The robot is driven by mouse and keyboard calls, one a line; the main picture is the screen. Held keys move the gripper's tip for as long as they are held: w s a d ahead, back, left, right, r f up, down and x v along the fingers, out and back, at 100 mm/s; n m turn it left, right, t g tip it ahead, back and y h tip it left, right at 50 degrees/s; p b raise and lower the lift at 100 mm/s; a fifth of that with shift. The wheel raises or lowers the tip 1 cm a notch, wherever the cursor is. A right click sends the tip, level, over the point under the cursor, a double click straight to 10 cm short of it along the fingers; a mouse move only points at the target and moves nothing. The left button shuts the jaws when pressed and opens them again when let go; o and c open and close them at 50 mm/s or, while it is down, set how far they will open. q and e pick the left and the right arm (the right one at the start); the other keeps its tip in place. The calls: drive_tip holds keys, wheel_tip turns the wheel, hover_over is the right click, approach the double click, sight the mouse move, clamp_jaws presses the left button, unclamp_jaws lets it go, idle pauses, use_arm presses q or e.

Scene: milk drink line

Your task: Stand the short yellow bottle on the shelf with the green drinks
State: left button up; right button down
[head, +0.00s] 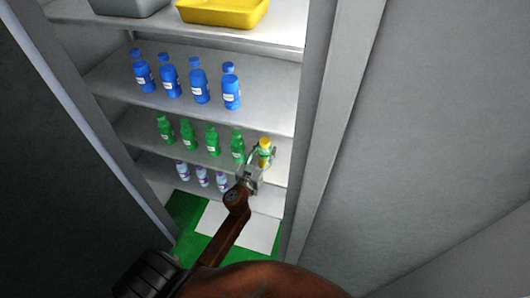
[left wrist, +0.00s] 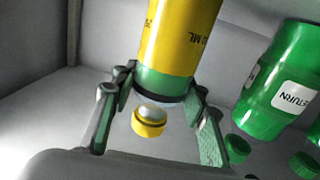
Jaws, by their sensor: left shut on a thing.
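The short yellow bottle (head: 265,147), yellow with green parts and a yellow cap, is at the right end of the row of green drinks (head: 188,133). My left gripper (head: 258,163) is shut on it; in the left wrist view the fingers (left wrist: 155,100) flank the green part of the yellow bottle (left wrist: 180,35). The bottle looks upright over the shelf (head: 142,136), beside the rightmost green drink (head: 237,147). I cannot tell whether its base touches the shelf. A green bottle (left wrist: 280,80) also shows close by in the left wrist view. My right gripper is out of view.
Blue bottles (head: 199,82) stand on the shelf above, and small purple-blue bottles (head: 201,176) on the one below. A yellow tray (head: 225,13) and a grey bin (head: 130,4) are on the top shelf. The cabinet's right side wall (head: 318,110) is close to the held bottle.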

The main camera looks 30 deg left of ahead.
use_arm(q)
drive_tip(key=o, duration=1.4)
drive_tip(key=shift+s+r, duration=0.1)
drive_tip(key=shift+s, duration=0.05)
drive_tip(key=s, duration=0.4)
drive_tip(key=s+d, duration=0.1)
drive_tip(key=s, duration=0.6)
drive_tip(key=shift+s+d+b, duration=0.25)
drive_tip(key=shift+s+b, duration=0.05)
drive_tip(key=shift+b, duration=0.1)
